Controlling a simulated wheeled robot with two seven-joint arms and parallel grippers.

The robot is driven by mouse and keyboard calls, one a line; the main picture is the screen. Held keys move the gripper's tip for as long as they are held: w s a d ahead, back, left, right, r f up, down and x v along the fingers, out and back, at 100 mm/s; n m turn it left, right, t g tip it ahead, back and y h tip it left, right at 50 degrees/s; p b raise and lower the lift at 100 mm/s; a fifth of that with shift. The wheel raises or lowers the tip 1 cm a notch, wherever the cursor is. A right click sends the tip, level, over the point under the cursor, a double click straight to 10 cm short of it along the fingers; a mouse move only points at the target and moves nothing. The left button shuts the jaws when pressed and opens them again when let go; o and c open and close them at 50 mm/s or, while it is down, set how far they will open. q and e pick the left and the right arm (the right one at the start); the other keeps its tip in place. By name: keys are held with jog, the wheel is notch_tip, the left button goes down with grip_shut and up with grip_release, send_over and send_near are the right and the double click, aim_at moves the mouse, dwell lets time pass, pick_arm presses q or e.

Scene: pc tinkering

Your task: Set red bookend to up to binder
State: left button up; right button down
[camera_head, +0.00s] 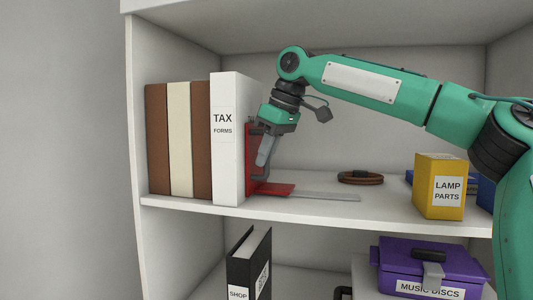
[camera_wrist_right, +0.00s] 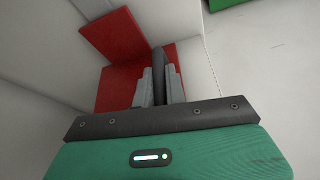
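The red bookend (camera_head: 276,189) stands upright on the middle shelf, its upright plate just right of the white TAX FORMS binder (camera_head: 226,140). In the head view I see no clear gap between plate and binder; whether they touch I cannot tell. My right gripper (camera_head: 264,158) reaches down from the upper right at the plate's right side. In the right wrist view, the gripper's grey fingers (camera_wrist_right: 160,86) are on both sides of a dark upright grip, close against it, with the red bookend (camera_wrist_right: 123,85) beyond. My left gripper is not in view.
Brown and cream books (camera_head: 180,140) stand left of the binder. A grey flat strip (camera_head: 325,196) lies right of the bookend. A brown coil (camera_head: 360,178) and a yellow LAMP PARTS box (camera_head: 440,185) are further right. A purple case (camera_head: 425,260) and black binder (camera_head: 242,270) are below.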

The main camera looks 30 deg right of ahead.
jog(key=shift+s+d, duration=0.25)
jog(key=shift+s, duration=0.05)
jog(key=c, duration=1.5)
grip_release()
jog(key=shift+o, duration=0.2)
jog(key=b+v, duration=0.1)
jog(key=v, duration=0.6)
jog(key=shift+r+b, duration=0.25)
jog(key=shift+b, duration=0.15)
jog(key=shift+f, duration=0.1)
